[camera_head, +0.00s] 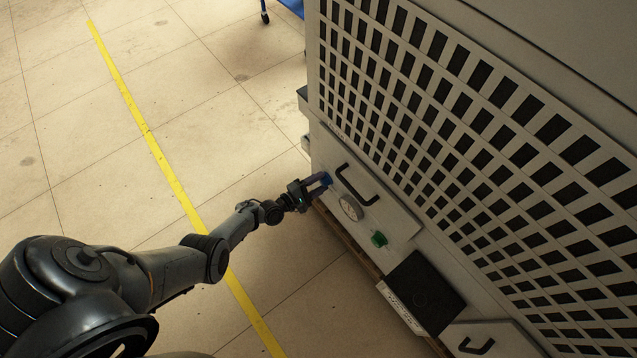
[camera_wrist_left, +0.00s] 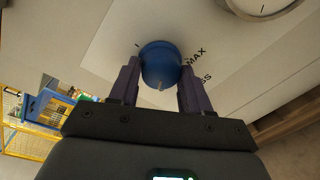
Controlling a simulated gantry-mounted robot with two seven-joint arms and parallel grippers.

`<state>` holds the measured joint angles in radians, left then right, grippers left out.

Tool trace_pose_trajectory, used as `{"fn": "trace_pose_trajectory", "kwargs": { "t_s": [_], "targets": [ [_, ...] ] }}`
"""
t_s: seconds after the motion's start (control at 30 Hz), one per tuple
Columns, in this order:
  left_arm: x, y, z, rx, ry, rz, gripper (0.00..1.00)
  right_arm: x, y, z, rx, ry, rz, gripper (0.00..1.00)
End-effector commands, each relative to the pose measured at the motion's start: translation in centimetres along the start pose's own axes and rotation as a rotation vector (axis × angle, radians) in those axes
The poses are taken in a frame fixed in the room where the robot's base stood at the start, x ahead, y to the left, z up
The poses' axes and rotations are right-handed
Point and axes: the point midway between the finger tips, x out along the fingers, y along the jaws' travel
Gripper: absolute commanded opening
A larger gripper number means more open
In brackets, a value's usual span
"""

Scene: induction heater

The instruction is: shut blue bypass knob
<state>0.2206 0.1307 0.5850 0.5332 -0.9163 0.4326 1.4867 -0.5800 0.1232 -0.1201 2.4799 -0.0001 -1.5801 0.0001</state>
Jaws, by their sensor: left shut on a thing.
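The blue bypass knob (camera_wrist_left: 160,64) sits on the light panel of the machine, with printed marks around it that include "MAX". My left gripper (camera_wrist_left: 160,82) has its two purple fingers on either side of the knob, shut on it. In the head view the left gripper (camera_head: 318,184) reaches the machine's lower front from the left, and only a little of the blue knob (camera_head: 327,179) shows past the fingers. My right gripper is in neither view.
A round gauge (camera_head: 350,208), a black handle (camera_head: 356,185) and a green knob (camera_head: 379,239) are near the blue knob. The tiled floor left of the machine is clear, with a yellow line (camera_head: 150,140).

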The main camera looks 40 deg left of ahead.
Motion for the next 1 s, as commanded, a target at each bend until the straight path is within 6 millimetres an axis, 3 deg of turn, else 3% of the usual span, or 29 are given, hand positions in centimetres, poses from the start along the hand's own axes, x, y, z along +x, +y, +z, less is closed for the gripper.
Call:
{"fn": "trace_pose_trajectory", "kwargs": {
  "t_s": [0.4,1.0],
  "targets": [
    [0.03,-0.08,-0.06,-0.232,-0.019,-0.006,0.17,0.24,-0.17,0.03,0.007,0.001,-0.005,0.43],
    [0.03,-0.05,-0.05,-0.279,-0.023,-0.006,0.17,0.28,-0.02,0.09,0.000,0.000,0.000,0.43]
  ]
}}
